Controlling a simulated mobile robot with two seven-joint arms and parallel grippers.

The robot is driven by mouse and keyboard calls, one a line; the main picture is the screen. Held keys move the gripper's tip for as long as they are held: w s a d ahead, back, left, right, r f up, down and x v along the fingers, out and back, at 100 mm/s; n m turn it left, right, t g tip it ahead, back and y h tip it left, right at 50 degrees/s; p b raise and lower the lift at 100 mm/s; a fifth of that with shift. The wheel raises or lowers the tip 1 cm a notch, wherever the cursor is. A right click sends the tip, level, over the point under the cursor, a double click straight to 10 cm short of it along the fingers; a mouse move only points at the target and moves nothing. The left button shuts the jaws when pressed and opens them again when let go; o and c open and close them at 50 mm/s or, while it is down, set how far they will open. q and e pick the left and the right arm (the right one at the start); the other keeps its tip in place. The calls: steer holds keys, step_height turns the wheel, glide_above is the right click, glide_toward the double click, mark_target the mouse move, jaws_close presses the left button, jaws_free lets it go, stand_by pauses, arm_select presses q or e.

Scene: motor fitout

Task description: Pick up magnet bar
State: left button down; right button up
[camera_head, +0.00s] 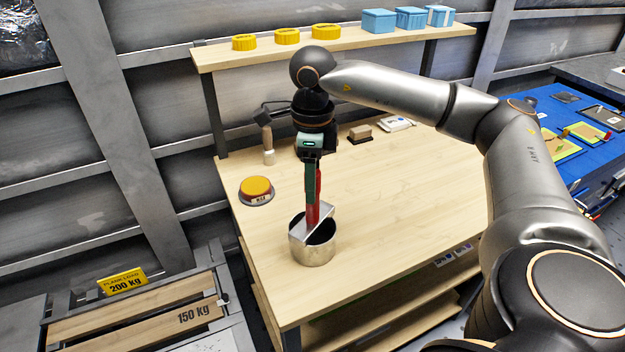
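A red bar (313,214), which looks like the magnet bar, stands upright with its lower end at a silver plate (327,213). The plate lies tilted across the mouth of a round metal cup (313,252) on the workbench. My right gripper (312,190) points straight down above the cup, with a dark green finger-like part alongside the red bar. The gripper and the bar overlap in this view, so I cannot tell whether the fingers are closed on it. The bar's lowest end is hidden in the cup. My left gripper is not in view.
An orange push button (256,188) sits left of the cup. A lamp-like stand (268,143), a brown block (360,133) and a white item (397,123) are behind. A shelf (350,40) holds yellow and blue containers. The bench right of the cup is clear.

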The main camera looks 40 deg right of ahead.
jaws_close()
stand_by(1.0)
